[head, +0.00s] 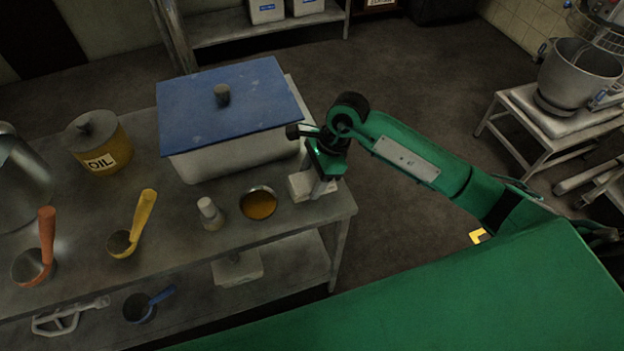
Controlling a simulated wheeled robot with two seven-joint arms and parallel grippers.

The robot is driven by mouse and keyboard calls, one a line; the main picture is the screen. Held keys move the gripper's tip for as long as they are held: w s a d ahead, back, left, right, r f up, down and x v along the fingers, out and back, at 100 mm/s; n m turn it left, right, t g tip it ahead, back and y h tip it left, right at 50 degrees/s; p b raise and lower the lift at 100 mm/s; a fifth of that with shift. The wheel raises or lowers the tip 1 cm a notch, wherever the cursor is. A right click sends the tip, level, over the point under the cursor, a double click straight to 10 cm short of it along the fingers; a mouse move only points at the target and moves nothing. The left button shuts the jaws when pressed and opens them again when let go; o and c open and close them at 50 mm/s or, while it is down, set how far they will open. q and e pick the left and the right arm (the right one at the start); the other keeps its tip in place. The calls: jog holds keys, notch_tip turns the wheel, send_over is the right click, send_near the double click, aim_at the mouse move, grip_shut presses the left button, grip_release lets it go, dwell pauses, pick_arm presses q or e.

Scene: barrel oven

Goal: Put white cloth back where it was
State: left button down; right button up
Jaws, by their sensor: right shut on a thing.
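The white cloth (301,187) is a pale folded block at the right end of the metal table (335,208), beside a small bowl of orange-brown stuff. My right gripper (322,190) points down at the cloth's right side and is shut on it. The cloth is at the height of the tabletop; I cannot tell whether it rests on it. The gripper body hides part of the cloth. My left gripper is not in view.
A white bin with a blue lid (230,100) stands just behind the cloth. The bowl (258,203), a small shaker (210,213), an oil pot (100,145) and ladles stand to the left. A lower shelf (290,265) holds more items. A mixer (575,75) stands far right.

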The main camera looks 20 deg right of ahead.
jog(key=shift+f, duration=0.95)
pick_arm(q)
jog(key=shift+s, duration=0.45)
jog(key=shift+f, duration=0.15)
